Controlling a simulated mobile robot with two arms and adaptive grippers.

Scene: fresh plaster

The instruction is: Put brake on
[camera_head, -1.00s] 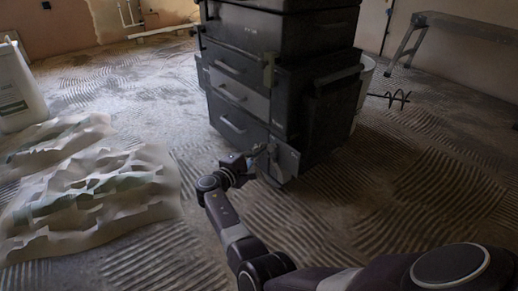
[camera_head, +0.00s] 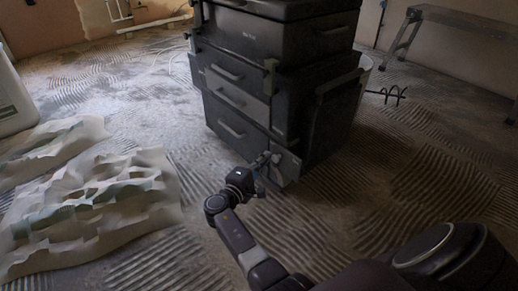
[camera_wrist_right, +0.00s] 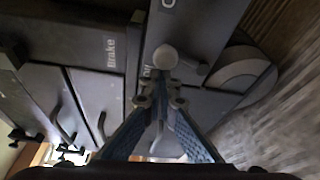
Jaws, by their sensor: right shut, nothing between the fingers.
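A black tool cabinet with stacked drawers (camera_head: 300,45) stands on the floor in the head view. Its side fills much of the right wrist view, with a "Brake" label (camera_wrist_right: 111,52) on a dark panel. A lever with a round grey knob (camera_wrist_right: 165,57) shows just beyond the fingertips, beside a grey wheel (camera_wrist_right: 240,72). My right gripper (camera_head: 266,160) is at the cabinet's lower front corner. In the wrist view its fingertips (camera_wrist_right: 160,95) are together, empty, close to the knob; whether they touch it I cannot tell. My left gripper is out of view.
Crumpled pale sheets (camera_head: 90,205) lie on the floor at the left, with a white container (camera_head: 14,98) behind them. A bench (camera_head: 440,25) stands at the back right.

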